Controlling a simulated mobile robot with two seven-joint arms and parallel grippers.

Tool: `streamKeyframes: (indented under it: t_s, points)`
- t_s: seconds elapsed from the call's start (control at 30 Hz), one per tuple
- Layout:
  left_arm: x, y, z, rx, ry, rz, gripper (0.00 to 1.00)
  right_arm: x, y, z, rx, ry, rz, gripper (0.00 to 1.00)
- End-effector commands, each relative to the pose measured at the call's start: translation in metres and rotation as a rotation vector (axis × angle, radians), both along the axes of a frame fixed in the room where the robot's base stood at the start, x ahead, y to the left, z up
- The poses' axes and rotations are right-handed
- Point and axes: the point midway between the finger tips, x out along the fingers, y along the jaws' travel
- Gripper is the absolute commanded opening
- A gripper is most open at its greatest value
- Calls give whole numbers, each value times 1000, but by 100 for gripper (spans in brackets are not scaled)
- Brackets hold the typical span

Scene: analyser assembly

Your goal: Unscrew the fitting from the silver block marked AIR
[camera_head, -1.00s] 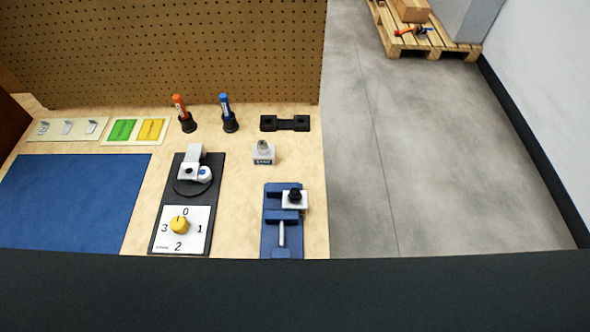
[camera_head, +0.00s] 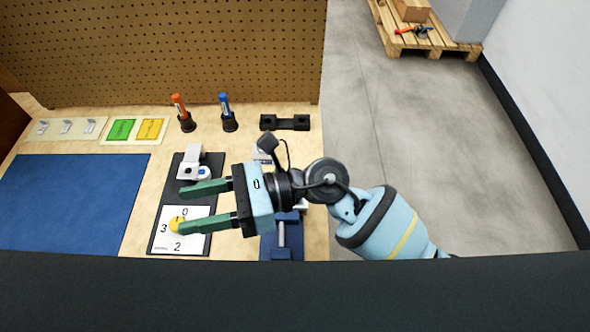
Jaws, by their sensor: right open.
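My right gripper (camera_head: 183,207) reaches in from the right with its two green fingers apart and empty. It hangs over the dial panel (camera_head: 160,240), its fingers pointing left. A small silver block (camera_head: 259,155) with a blue label stands on the bench behind my wrist and is mostly hidden. The blue vise (camera_head: 268,248) holds another silver block with a black fitting, now almost covered by my right arm. A silver piece (camera_head: 193,158) with a white and blue round part stands on the black plate. I cannot read AIR on any block. My left gripper is not in view.
An orange-handled tool (camera_head: 179,106) and a blue-handled tool (camera_head: 225,106) stand upright in black holders. A black bracket (camera_head: 285,123) lies at the back right. A pegboard (camera_head: 160,50) closes the back. The blue mat (camera_head: 70,200) at left is clear.

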Motion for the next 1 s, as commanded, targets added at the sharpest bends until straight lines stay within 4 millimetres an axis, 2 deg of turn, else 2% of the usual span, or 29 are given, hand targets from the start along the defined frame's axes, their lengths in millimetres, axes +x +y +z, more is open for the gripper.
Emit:
streamKeyframes:
  t_s: [0.03,0.07,0.17,0.23,0.33,0.5,0.6,0.83,1.0]
  points:
    - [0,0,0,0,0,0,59,-3,2,-15,-102,-166,81,51]
    - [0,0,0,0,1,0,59,-4,1,-26,-165,-259,132,51]
    - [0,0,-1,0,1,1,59,6,-14,-63,-387,-553,299,51]
    - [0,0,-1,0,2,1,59,23,-34,-84,-550,-731,411,51]
    - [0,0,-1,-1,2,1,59,55,-68,-102,-778,-928,555,51]
    - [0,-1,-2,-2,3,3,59,103,-119,-102,-1075,-1109,717,51]
    - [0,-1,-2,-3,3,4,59,117,-134,-98,-1164,-1145,764,51]
    - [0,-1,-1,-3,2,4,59,123,-141,-97,-1206,-1159,786,51]
    - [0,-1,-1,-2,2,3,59,122,-141,-106,-1204,-1156,783,51]
